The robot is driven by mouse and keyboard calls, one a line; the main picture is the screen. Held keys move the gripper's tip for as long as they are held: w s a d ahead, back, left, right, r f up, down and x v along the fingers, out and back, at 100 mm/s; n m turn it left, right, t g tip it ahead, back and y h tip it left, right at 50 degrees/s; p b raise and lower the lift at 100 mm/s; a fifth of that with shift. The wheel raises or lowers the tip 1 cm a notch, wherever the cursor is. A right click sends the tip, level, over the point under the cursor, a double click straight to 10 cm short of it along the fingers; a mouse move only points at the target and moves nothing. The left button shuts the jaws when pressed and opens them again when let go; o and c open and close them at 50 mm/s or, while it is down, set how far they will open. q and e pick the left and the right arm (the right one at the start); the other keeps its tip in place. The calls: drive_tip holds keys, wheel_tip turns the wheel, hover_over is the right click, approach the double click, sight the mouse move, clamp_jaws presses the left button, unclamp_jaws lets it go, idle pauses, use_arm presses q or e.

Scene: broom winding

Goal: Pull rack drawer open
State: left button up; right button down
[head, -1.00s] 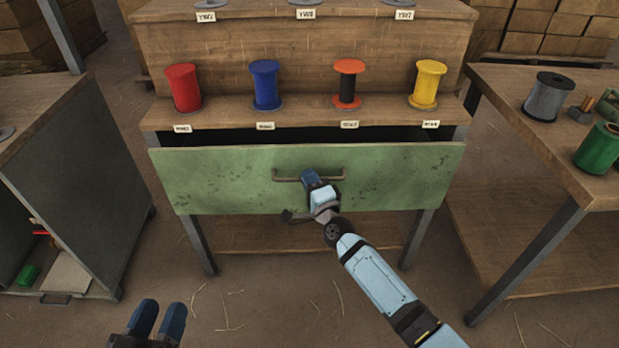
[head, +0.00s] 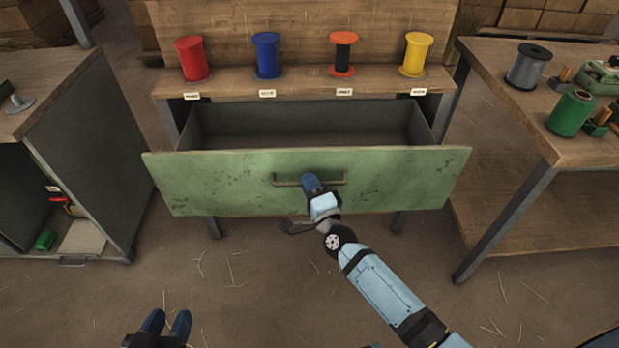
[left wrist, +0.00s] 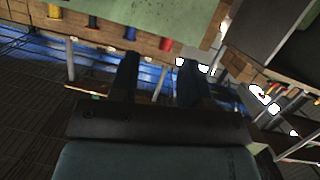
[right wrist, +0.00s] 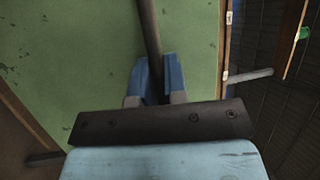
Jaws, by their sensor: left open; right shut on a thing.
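The rack drawer (head: 230,185) has a green front and stands well out from under the shelf in the head view. Its dark inside looks empty. The drawer handle (head: 335,181) is a brown bar on the middle of the front. My right gripper (head: 310,183) is shut on the handle; the right wrist view shows the handle bar (right wrist: 148,30) between its blue fingers (right wrist: 154,80). My left gripper (head: 165,322) is open and empty, low in the head view, away from the drawer. Its dark fingers (left wrist: 160,80) are spread in the left wrist view.
Red (head: 192,60), blue (head: 267,56), orange-black (head: 343,55) and yellow (head: 416,55) spools stand on the shelf above the drawer. A workbench (head: 535,125) stands at right, a grey cabinet (head: 90,140) at left. The floor in front is clear.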

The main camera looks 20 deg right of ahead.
use_arm(q)
drive_tip(key=shift+w+r, duration=0.15)
drive_tip(key=shift+r, duration=0.1)
use_arm(e)
drive_tip(key=c, duration=1.2)
unclamp_jaws()
use_arm(q)
drive_tip(key=shift+r, duration=0.1)
